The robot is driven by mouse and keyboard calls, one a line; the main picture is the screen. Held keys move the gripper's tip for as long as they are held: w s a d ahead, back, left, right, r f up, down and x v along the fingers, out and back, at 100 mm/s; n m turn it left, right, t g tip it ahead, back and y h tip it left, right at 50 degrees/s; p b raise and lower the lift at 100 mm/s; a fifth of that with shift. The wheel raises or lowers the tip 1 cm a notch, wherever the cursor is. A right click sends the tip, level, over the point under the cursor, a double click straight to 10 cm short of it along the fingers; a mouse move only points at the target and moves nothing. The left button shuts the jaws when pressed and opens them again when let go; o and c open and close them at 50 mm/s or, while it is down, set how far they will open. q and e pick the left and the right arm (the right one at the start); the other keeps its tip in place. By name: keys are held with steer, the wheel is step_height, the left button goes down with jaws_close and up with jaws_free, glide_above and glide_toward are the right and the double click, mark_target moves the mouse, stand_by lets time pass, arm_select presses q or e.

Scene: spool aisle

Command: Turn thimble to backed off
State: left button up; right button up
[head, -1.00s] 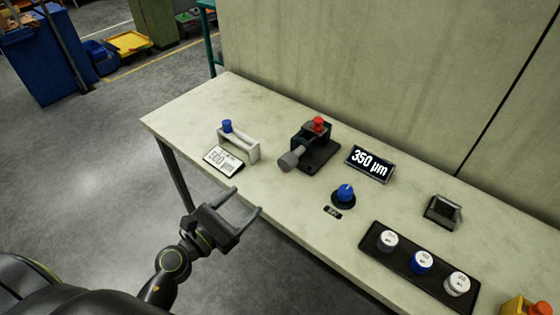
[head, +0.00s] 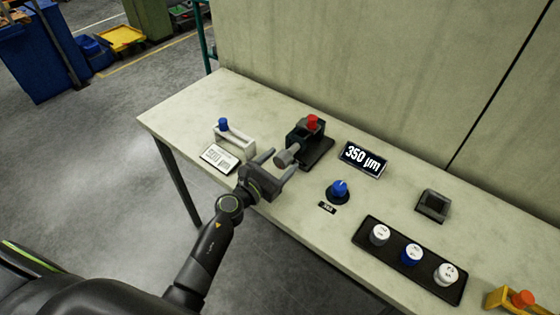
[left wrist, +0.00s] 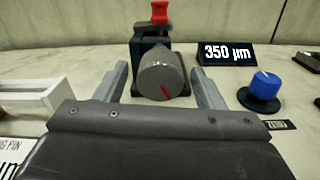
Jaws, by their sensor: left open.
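The thimble (head: 286,157) is a grey cylinder on the front of a dark micrometer stand (head: 317,148) with a red knob (head: 312,121) on top. In the left wrist view the thimble (left wrist: 160,75) faces me, with a red mark at the lower right of its end face. My left gripper (head: 279,160) is open. Its two fingers stand on either side of the thimble in the left wrist view (left wrist: 160,88), with visible gaps, not touching it. The display (head: 363,158) reads 350 µm. My right gripper is not in view.
A white fixture (head: 236,142) with a blue knob and a label card (head: 218,158) stand left of the stand. A blue dial (head: 339,190) is to the right. A black tray (head: 410,259) holds several round pieces. A dark holder (head: 433,205) sits behind it.

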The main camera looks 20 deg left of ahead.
arm_select(q)
steer(key=shift+w+d, duration=0.1)
steer(key=c, duration=1)
